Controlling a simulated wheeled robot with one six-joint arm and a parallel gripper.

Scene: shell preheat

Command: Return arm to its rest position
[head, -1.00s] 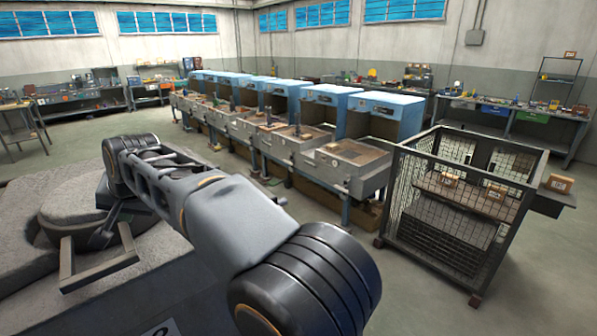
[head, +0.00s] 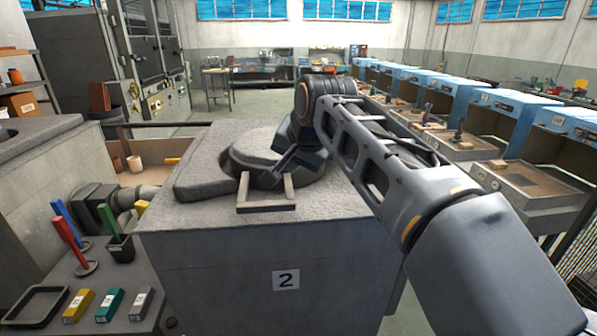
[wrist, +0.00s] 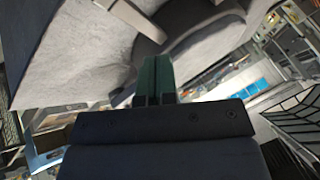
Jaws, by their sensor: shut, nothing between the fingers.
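My arm stretches from the lower right over a grey block furnace marked 2 (head: 255,250) in the head view. My gripper (head: 290,172) is a dark shape over the round stone lid (head: 250,150), just behind the squared metal handle (head: 266,207). In the wrist view my gripper (wrist: 157,65) shows as two green fingers pressed together, with nothing between them. The wrist view also shows the handle (wrist: 128,12) beyond the fingertips. The head view does not show whether the gripper touches the lid.
A low table at left holds a black tray (head: 35,303), a yellow block (head: 78,305), a teal block (head: 110,304), a grey block (head: 141,303) and upright coloured tools. Blue-hooded benches (head: 490,110) line the right. Open floor (head: 215,110) lies behind the furnace.

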